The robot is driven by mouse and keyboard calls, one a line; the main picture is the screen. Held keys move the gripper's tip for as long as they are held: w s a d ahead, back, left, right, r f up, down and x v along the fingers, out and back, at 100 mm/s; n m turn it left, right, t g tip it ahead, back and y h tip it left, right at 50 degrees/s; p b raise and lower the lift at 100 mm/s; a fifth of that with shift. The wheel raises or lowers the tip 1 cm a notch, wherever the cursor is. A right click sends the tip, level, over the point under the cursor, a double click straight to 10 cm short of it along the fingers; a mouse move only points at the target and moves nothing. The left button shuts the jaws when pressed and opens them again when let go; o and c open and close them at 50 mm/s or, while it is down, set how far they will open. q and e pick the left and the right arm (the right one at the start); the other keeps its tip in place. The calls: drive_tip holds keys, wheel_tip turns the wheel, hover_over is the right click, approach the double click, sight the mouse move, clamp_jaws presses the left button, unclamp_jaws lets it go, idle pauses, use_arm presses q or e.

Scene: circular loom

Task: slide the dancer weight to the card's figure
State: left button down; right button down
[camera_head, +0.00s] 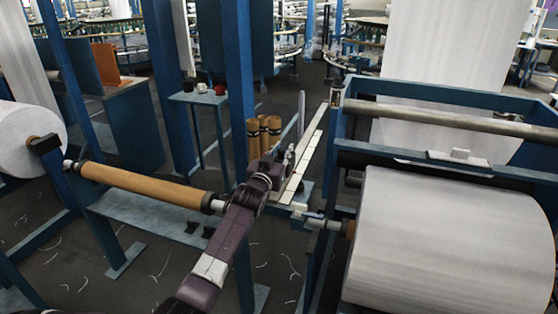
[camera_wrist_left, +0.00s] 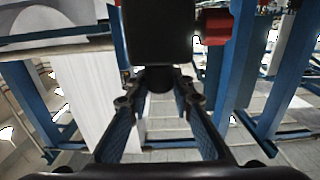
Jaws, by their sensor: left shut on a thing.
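My left gripper (camera_head: 286,160) is beside a long pale beam (camera_head: 303,165) with dark division lines. In the left wrist view its two fingers (camera_wrist_left: 159,82) close on the short round lower part of a dark block (camera_wrist_left: 160,28), which looks like the dancer weight. In the head view the weight is mostly hidden by my wrist and fingers. My right gripper is not in view.
A large white fabric roll (camera_head: 450,240) fills the right in a blue frame (camera_head: 440,98). A tan roller (camera_head: 145,186) lies left of my wrist. A small side table (camera_head: 198,98) holds small items. A blue post (camera_head: 240,80) rises behind.

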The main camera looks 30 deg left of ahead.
use_arm(q)
drive_tip(key=shift+w+f, duration=0.1)
drive_tip(key=shift+w, duration=0.35)
drive_tip(key=shift+s, duration=0.3)
drive_tip(key=c, duration=2)
unclamp_jaws()
drive_tip(key=o, duration=0.3)
drive_tip(key=shift+o, duration=0.2)
drive_tip(key=shift+s, duration=0.1)
drive_tip(key=v, duration=1.2)
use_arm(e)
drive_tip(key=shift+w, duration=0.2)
